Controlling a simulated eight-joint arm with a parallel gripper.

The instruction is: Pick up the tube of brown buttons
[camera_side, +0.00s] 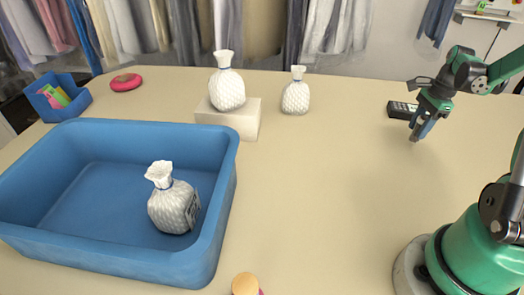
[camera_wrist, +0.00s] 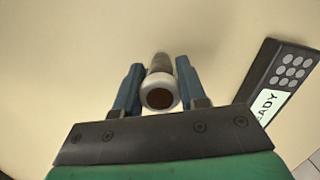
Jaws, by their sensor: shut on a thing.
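The tube of brown buttons (camera_wrist: 159,92) shows end-on in the wrist view, with a pale rim and brown contents at its near end. It sits between the two blue fingers of my gripper (camera_wrist: 158,88), which is shut on it. In the side view my gripper (camera_side: 420,127) points down low over the right part of the table. The tube is mostly hidden by the fingers there. I cannot tell whether it touches the table.
A dark keypad device (camera_side: 402,110) lies close beside my gripper; it also shows in the wrist view (camera_wrist: 280,85). A large blue bin (camera_side: 222,190) holds a white bag (camera_side: 172,205). Two more white bags stand at the back, one on a pale block (camera_side: 238,118). The table's middle is clear.

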